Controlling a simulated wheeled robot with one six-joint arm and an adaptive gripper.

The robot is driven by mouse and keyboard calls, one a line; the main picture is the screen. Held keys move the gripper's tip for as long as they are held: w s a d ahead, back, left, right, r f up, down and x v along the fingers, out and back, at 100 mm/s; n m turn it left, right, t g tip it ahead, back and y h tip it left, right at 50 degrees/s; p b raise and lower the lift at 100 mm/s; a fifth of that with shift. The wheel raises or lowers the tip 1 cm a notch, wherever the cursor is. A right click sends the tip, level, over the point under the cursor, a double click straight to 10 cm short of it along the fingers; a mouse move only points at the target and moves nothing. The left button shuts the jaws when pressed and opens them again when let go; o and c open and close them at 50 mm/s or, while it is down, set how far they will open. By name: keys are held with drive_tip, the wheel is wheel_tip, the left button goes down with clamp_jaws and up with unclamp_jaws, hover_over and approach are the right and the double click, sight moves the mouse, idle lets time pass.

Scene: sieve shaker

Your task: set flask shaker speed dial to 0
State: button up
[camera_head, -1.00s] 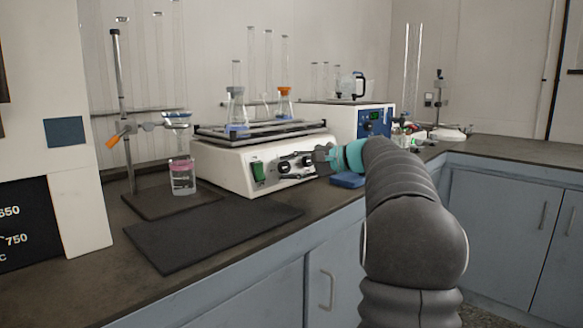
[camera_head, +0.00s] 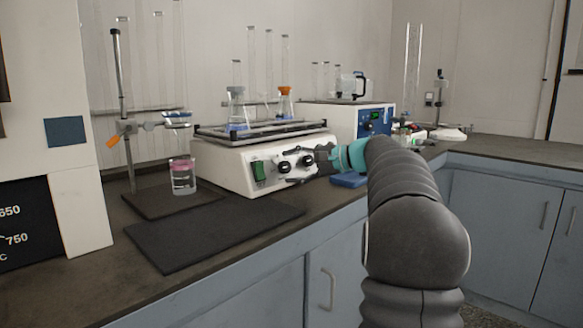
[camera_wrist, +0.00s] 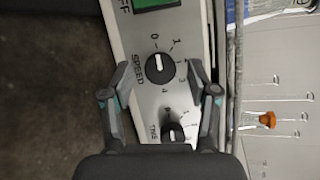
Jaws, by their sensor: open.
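The flask shaker (camera_head: 222,165) is a white box on the bench, with a sloped front panel. Its speed dial (camera_wrist: 160,68) is a round black knob with a white line, under the numbers 0 to 4. The line points up, at or near the 0 mark. The dial also shows in the head view (camera_head: 284,167). My gripper (camera_wrist: 159,74) is open, its fingers spread to either side of the dial with gaps between. In the head view my gripper (camera_head: 307,166) is at the right part of the panel.
A time knob (camera_wrist: 173,131) sits beside the speed dial, near my gripper's palm. A green switch (camera_head: 258,171) is at the panel's left. Flasks (camera_head: 237,112) stand on top of the shaker. A blue object (camera_head: 348,180) lies to its right. A dark mat (camera_head: 205,232) lies in front.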

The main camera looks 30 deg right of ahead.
drive_tip(key=v, duration=1.1)
drive_tip(key=shift+s, duration=0.2)
drive_tip(key=shift+s+d, duration=0.1)
